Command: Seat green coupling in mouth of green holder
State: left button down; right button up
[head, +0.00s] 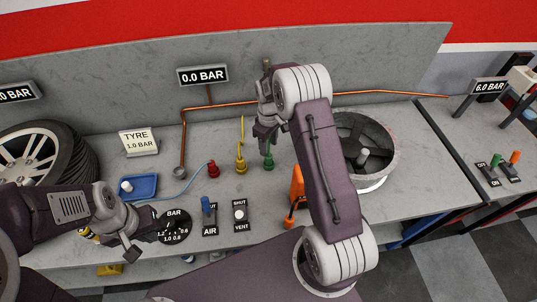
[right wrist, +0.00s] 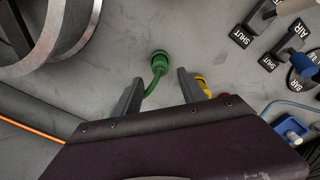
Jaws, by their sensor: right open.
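A green fitting stands on the bench, at the right end of a row with a yellow and a red one. Its green holder (head: 268,164) shows under my right gripper (head: 266,130). In the right wrist view the green holder (right wrist: 160,58) has a dark round top. A thin green tail (right wrist: 152,84) runs from it toward the gap between my right fingers (right wrist: 160,95), which are apart and grip nothing visible. I cannot tell the green coupling from the holder, nor how deep it sits. My left gripper (head: 142,243) is low at the left, over the front of the bench.
The yellow fitting (head: 240,166) and red fitting (head: 213,170) stand just left of the green one. A wheel rim (head: 384,150) lies to the right.

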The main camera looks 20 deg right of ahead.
aim_at(268, 155)
pick_arm(q)
jog(key=shift+f, duration=0.25)
pick_arm(e)
jog(key=shift+r, duration=2.4)
jog(key=s+a+r+m, duration=0.1)
jog(key=s+a+m, duration=0.2)
jog(key=s, duration=0.7)
jog(key=s+a+r+m+t, duration=0.1)
jog(key=s+a+m, duration=0.2)
jog(key=s, duration=0.8)
jog(key=shift+r, duration=0.35)
